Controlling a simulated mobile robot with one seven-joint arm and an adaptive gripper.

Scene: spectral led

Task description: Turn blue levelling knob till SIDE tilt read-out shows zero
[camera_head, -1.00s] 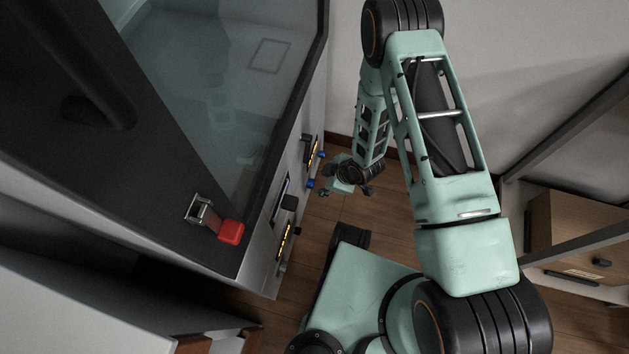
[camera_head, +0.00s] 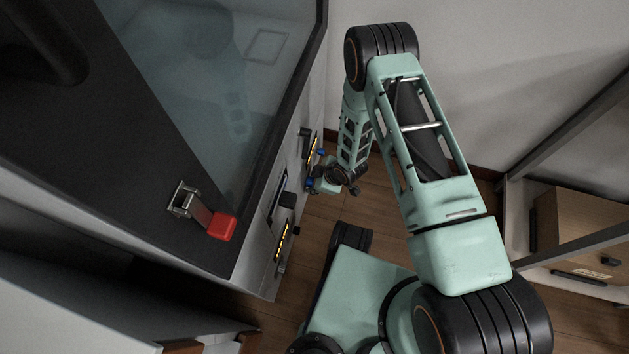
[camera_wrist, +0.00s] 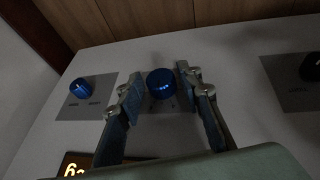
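Two blue knobs sit on the light front panel. In the wrist view, one knob (camera_wrist: 161,83) lies between the fingertips of my gripper (camera_wrist: 160,82). The fingers are apart, one on each side, very close to it; I cannot tell whether they touch it. The other blue knob (camera_wrist: 83,88) is to the left, on a grey plate with small labels too blurred to read. In the head view my gripper (camera_head: 316,186) is at the panel, partly covering the knobs. A lit read-out (camera_wrist: 76,167) is cut off at the wrist view's bottom left; its full value is not visible.
A dark knob (camera_wrist: 310,67) is at the right edge of the wrist view. In the head view, a red-tipped latch (camera_head: 222,226) lies on the machine's dark top, and another amber read-out (camera_head: 282,240) is lower on the panel. Shelving (camera_head: 575,240) stands at right.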

